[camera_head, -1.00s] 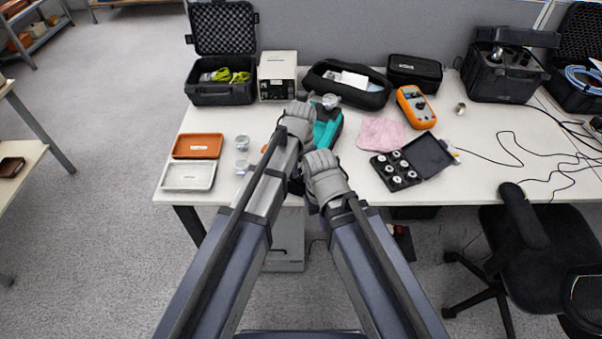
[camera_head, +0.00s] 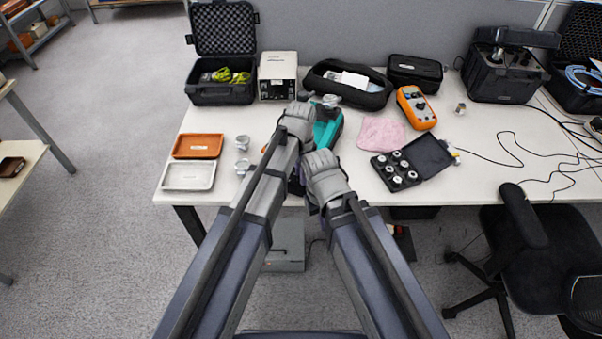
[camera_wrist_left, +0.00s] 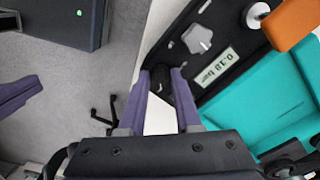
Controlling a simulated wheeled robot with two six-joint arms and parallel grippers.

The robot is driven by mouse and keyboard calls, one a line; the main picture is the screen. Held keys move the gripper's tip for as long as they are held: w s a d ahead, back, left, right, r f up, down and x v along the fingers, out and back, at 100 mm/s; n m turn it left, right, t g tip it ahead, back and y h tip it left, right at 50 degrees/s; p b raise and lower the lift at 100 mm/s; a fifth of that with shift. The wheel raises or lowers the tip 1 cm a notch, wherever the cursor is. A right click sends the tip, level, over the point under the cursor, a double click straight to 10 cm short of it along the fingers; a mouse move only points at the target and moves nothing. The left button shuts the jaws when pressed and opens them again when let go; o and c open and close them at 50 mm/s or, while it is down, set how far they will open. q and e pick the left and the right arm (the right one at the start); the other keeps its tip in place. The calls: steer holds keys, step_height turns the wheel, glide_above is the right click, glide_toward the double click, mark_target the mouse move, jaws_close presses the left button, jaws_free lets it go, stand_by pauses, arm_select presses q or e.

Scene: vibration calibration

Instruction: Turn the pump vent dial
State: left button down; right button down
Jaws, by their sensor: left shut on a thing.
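The pump (camera_head: 327,127) is teal with a dark panel and lies on the table, partly hidden by my arms in the head view. In the left wrist view the teal body (camera_wrist_left: 262,100) fills the right side. Its panel carries a display (camera_wrist_left: 215,67) reading about 0.18 bar and a grey lobed knob (camera_wrist_left: 197,39). My left gripper (camera_wrist_left: 160,75) is shut on a small black dial (camera_wrist_left: 162,82), taken as the vent dial, at the panel's end. My right gripper shows only as a purple finger (camera_wrist_left: 20,92) at the left edge of that view; its jaw opening is hidden.
An orange tray (camera_head: 198,146) and a white tray (camera_head: 188,176) lie at the left. Small metal fittings (camera_head: 242,143) stand beside them. A pink cloth (camera_head: 381,134), an orange meter (camera_head: 416,107) and an open fittings case (camera_head: 428,156) lie right of the pump. Cases line the back.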

stand_by(0.5)
arm_select(q)
steer(key=c, duration=0.6)
jaws_free()
steer(key=shift+r, duration=0.1)
step_height(320, 180, up, 8)
steer(key=p, duration=0.8)
steer(key=shift+f, duration=0.2)
